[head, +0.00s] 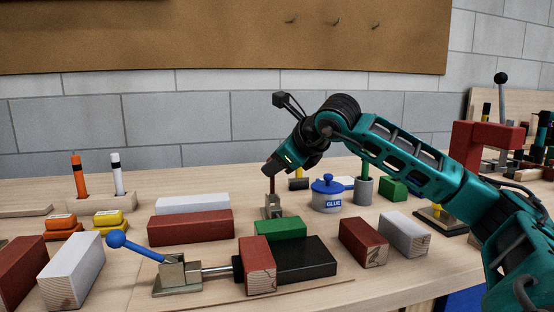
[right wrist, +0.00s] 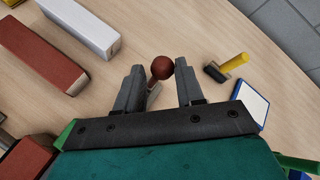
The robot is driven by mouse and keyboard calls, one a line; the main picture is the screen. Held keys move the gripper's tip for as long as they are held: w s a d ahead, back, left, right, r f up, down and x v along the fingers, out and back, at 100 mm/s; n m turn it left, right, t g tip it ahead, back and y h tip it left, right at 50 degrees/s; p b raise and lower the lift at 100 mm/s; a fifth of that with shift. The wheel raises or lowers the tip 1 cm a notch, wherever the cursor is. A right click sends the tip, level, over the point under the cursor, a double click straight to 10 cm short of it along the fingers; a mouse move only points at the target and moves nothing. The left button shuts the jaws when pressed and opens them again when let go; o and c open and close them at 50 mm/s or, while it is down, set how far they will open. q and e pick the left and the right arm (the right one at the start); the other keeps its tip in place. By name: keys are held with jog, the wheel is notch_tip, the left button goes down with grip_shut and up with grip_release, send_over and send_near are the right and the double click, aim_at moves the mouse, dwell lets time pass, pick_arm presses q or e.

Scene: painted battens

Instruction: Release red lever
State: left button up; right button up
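The red lever (head: 272,186) stands upright from a small metal clamp base (head: 273,207) behind the green block. In the head view its top is hidden by my right gripper (head: 270,168), which points down at it from the right. In the right wrist view the lever's dark red ball (right wrist: 162,68) lies between the tips of the two spread fingers, and my right gripper (right wrist: 161,82) is open around it. A gap shows beside the left finger; the ball is close to the right finger, and contact cannot be told. My left gripper is not in view.
A blue-handled clamp (head: 178,272) stands in front, its rod towards a black block (head: 305,260). A green block (head: 280,228), red battens (head: 190,227) and white battens (head: 72,270) lie around. A blue glue pot (head: 327,195) and grey cup (head: 364,190) stand right of the lever.

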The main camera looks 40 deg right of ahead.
jog(key=o, duration=0.4)
jog(key=shift+f, duration=0.3)
jog(key=shift+r, duration=0.1)
jog(key=shift+s+r, duration=0.1)
jog(key=b+v, duration=0.1)
jog(key=v, duration=1.1)
jog(key=shift+s+r, duration=0.2)
jog(key=shift+s, duration=0.1)
jog(key=shift+a, duration=0.1)
